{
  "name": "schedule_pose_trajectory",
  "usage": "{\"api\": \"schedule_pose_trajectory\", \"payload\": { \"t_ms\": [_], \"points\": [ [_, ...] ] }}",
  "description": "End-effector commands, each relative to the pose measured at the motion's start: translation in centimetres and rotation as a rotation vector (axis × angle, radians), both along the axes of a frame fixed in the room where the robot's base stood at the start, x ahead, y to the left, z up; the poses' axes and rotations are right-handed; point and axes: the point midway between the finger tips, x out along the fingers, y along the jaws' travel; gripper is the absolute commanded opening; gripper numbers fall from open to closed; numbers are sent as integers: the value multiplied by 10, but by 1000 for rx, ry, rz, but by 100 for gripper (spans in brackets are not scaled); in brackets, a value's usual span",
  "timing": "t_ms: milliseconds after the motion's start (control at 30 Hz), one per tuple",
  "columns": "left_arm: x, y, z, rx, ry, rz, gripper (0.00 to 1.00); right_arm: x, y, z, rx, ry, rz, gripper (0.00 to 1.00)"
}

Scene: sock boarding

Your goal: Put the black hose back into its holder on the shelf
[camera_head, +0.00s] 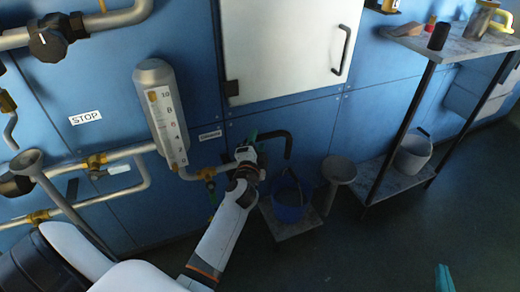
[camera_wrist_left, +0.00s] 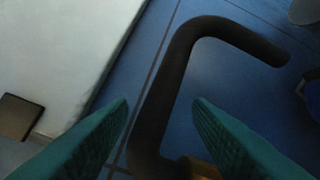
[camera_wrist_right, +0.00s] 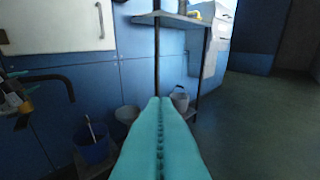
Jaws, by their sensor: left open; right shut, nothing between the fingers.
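The black hose (camera_head: 277,136) is a bent dark tube beside the gauge pipe, curving over and down above the blue bucket. In the left wrist view the hose (camera_wrist_left: 185,50) runs up between my fingers and bends to the right. My left gripper (camera_wrist_left: 160,103) is open around its lower part, near a brass fitting (camera_wrist_left: 200,167); contact cannot be told. My right gripper (camera_wrist_right: 161,100) is shut and empty; its teal tip shows low right in the head view (camera_head: 444,278). The shelf (camera_head: 455,45) stands at the right. I cannot make out a hose holder on it.
A blue bucket (camera_head: 290,212) stands on a low stand below the hose, with a grey funnel-shaped thing (camera_head: 338,171) beside it. A black cylinder (camera_head: 438,36) and other items are on the shelf top; a grey bucket (camera_head: 412,154) is below. Floor in front is clear.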

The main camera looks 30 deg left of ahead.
Motion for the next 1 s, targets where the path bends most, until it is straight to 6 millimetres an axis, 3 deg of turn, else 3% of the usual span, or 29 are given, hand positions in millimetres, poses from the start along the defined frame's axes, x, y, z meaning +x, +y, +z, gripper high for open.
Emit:
{"api": "schedule_pose_trajectory", "payload": {
  "t_ms": [200, 500, 567, 800, 1000],
  "points": [
    [31, 12, -1, 1, 0, 0, 46, 4, 6, 25, 43, -168, 12, 0],
    [37, 15, 0, -1, 0, 0, 46, 4, 7, 32, 53, -206, 14, 0],
    [37, 15, 0, 0, 1, 0, 39, 4, 7, 32, 53, -206, 14, 0],
    [37, 15, 0, -1, 0, 0, 0, 4, 7, 32, 53, -205, 14, 0],
    [37, 14, 1, 0, -2, -1, 0, 4, 7, 32, 53, -205, 14, 0]
  ]
}}
